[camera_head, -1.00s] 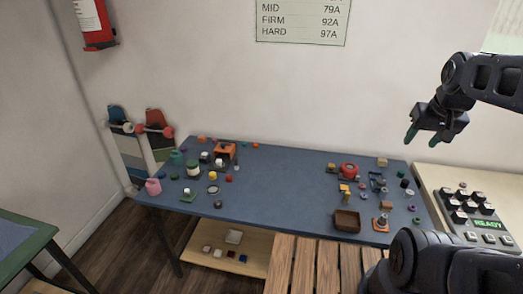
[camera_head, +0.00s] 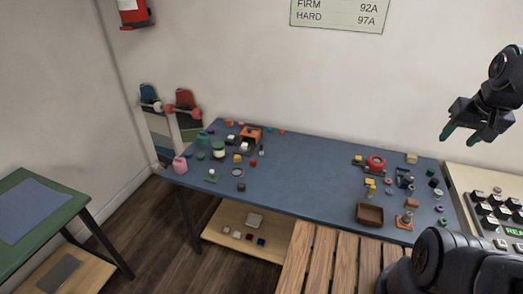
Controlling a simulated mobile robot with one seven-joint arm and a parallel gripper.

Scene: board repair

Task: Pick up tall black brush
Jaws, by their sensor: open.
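The blue-topped workbench (camera_head: 300,183) stands against the wall with many small parts on it. I cannot single out the tall black brush with certainty. A small dark upright item (camera_head: 262,150) stands beside the orange device (camera_head: 250,133) on the left half of the bench, but it is too small to identify. My gripper (camera_head: 460,135) is at the upper right, fingers pointing down and apart, empty. It hangs in the air in front of the wall, clear of the bench items.
A brown tray (camera_head: 370,214) and an orange cone-like item (camera_head: 404,220) sit at the bench's front right. A wooden slatted surface (camera_head: 325,262) is in front. A green table (camera_head: 65,205) stands left. A button panel (camera_head: 492,215) is at right. Skateboards (camera_head: 160,125) lean on the wall.

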